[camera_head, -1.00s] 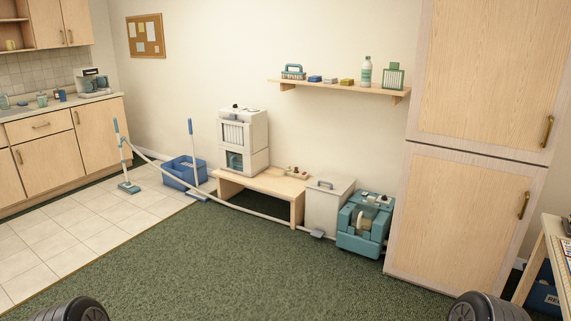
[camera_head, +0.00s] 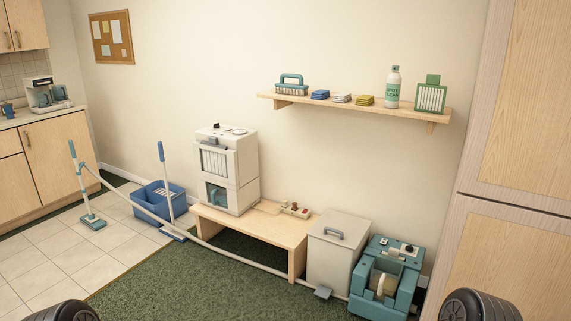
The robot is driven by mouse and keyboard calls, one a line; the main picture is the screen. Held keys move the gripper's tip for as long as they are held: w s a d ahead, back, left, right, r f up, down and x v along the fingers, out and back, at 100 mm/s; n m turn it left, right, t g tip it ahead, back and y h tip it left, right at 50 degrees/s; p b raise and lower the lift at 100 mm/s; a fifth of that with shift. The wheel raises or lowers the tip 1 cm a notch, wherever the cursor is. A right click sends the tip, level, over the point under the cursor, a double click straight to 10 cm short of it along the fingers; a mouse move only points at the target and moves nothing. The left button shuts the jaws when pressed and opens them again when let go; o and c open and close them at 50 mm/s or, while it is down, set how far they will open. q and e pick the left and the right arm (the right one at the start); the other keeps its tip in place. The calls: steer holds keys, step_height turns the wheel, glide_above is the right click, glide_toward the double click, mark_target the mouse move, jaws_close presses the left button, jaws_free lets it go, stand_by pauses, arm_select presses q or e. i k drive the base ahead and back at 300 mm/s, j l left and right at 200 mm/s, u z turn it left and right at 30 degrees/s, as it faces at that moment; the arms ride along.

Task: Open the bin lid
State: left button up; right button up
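The bin (camera_head: 334,264) is a pale grey box on the floor between the low wooden bench and a teal machine. Its flat lid (camera_head: 341,228) is shut, with a grey handle (camera_head: 333,233) on top. A small grey pedal (camera_head: 323,293) sticks out at its front base. Neither of my grippers is in view, so I cannot tell how they stand. Dark rounded parts, apparently mine, show at the bottom left and bottom right corners.
The teal machine (camera_head: 384,289) stands close against the bin's right side. The wooden bench (camera_head: 259,228) stands to its left, bearing a white appliance (camera_head: 226,170). Green carpet (camera_head: 190,290) in front is clear. A shelf (camera_head: 350,103) hangs above.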

mark_target(347, 231)
steer(key=i+j+z, duration=0.2)
steer(key=i, duration=0.4)
steer(key=i+z, duration=0.15)
steer(key=i, duration=0.5)
steer(key=i+j+z, duration=0.15)
steer(key=i+z, duration=0.3)
steer(key=i+j+z, duration=0.25)
steer(key=z, duration=0.15)
steer(key=i+j+z, duration=0.25)
steer(key=j+z, duration=0.2)
steer(key=i+j+z, duration=0.2)
steer(key=j+z, duration=0.2)
steer(key=i+j+z, duration=0.15)
steer(key=j, duration=0.25)
steer(key=i+j+z, duration=0.15)
steer(key=j, duration=0.2)
steer(key=k, duration=0.05)
